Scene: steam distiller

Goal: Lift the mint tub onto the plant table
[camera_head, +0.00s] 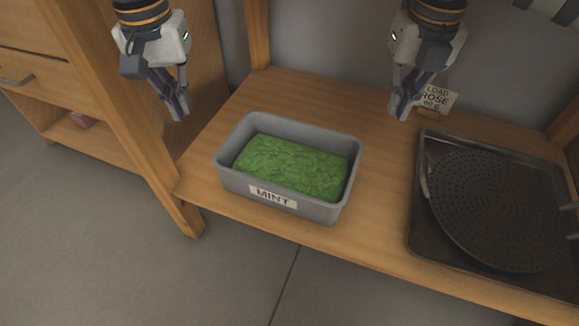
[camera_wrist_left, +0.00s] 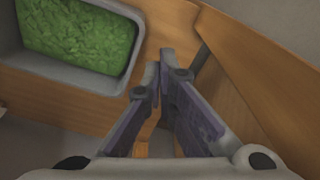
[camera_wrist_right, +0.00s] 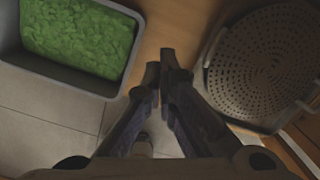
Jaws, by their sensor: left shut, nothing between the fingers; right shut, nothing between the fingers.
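The mint tub is a grey rectangular tub (camera_head: 228,178) with a MINT label, filled with green leaves (camera_head: 290,165). It stands upright on a low wooden shelf (camera_head: 230,115). The tub also shows at the upper left in the left wrist view (camera_wrist_left: 90,78) and in the right wrist view (camera_wrist_right: 65,75). My left gripper (camera_head: 178,112) is shut and empty, above and left of the tub, apart from it. My right gripper (camera_head: 400,112) is shut and empty, above and right of the tub, also apart. I cannot identify the plant table in these views.
A dark tray (camera_head: 418,225) with a round perforated plate (camera_head: 495,205) lies right of the tub. A card reading LOAD ROSE 60 g (camera_head: 437,98) stands behind it. A wooden cabinet (camera_head: 110,60) with a drawer is at the left. The grey floor (camera_head: 120,270) in front is clear.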

